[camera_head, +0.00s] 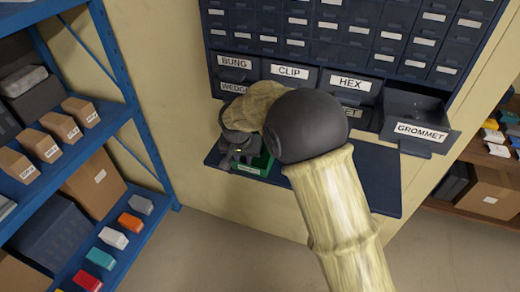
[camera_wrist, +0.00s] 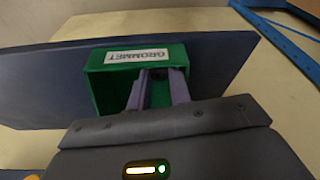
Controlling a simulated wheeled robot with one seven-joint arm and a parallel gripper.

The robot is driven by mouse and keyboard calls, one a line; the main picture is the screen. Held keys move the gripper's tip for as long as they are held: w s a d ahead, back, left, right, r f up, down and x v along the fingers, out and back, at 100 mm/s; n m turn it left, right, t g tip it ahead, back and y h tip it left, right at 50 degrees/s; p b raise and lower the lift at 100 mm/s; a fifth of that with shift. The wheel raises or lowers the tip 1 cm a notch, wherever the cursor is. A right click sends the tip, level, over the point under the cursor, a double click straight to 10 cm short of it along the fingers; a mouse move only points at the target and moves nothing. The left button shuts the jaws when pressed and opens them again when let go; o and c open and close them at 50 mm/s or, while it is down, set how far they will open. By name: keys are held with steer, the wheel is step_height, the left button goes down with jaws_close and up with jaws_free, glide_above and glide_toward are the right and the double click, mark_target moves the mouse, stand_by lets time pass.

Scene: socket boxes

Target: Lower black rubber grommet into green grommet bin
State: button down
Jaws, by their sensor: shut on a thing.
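The green grommet bin (camera_wrist: 95,68) sits on a dark blue shelf in the wrist view, its white GROMMET label appearing upside down. Part of its green wall also shows in the head view (camera_head: 262,163). My gripper (camera_wrist: 158,78) reaches over the bin's opening, its two fingers overlapping the inside. It is shut on the black rubber grommet (camera_wrist: 159,94), a small dark shape between the fingers. I cannot tell exactly how far above the bin floor it is. In the head view my arm and wrist hide the grommet and much of the bin.
The dark blue shelf (camera_head: 370,180) is clear to the right of my arm. An open GROMMET drawer (camera_head: 420,133) juts from the drawer cabinet (camera_head: 345,50) above it. A blue rack (camera_head: 125,112) with boxes stands at the left; another shelf unit is at the right.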

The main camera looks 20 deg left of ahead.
steer(key=shift+f, duration=0.4)
stand_by(0.4)
steer(key=c, duration=1.2)
jaws_free()
steer(key=a+b+v, duration=0.1)
steer(key=v, duration=1.6)
steer(key=shift+d+r+b, duration=0.25)
steer(key=shift+d+b, duration=0.1)
steer(key=shift+d, duration=0.15)
steer(key=shift+w+d, duration=0.1)
steer(key=shift+w, duration=0.05)
